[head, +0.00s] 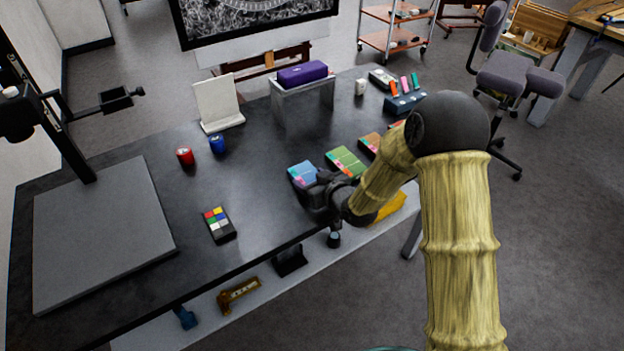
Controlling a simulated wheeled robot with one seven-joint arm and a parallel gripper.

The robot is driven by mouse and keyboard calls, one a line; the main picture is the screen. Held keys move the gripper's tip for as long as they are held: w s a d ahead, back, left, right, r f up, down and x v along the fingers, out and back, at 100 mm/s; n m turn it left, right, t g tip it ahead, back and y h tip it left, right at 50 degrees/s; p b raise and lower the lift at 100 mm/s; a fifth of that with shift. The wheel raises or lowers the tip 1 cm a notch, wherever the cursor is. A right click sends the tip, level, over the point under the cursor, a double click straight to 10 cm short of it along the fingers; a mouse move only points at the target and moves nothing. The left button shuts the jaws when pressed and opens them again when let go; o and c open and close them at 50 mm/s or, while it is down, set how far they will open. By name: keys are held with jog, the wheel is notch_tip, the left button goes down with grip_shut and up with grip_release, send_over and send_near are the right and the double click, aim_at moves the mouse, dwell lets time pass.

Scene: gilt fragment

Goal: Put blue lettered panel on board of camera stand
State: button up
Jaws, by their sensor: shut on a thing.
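The blue lettered panel (302,173) is at the front middle of the dark table, with pink and pale patches on its face. My gripper (314,188) is at its near right edge and is shut on it. The fingertips are partly hidden by the gripper body, and I cannot tell whether the panel is clear of the table. The camera stand (68,135) is at the left, with a black column and a side arm. Its flat grey board (100,235) lies at its foot, bare.
A colour checker (219,224) lies between board and panel. Green (346,161) and brown (370,144) panels lie right of the blue one. A white easel (218,104) and purple box (302,74) are farther back.

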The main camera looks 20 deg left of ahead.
jog(key=o, duration=1)
jog(key=shift+f, duration=0.1)
jog(key=shift+w+b+v, duration=0.25)
jog(key=shift+b+v, duration=2.55)
jog(key=shift+v, duration=5.95)
jog(key=shift+d, duration=0.15)
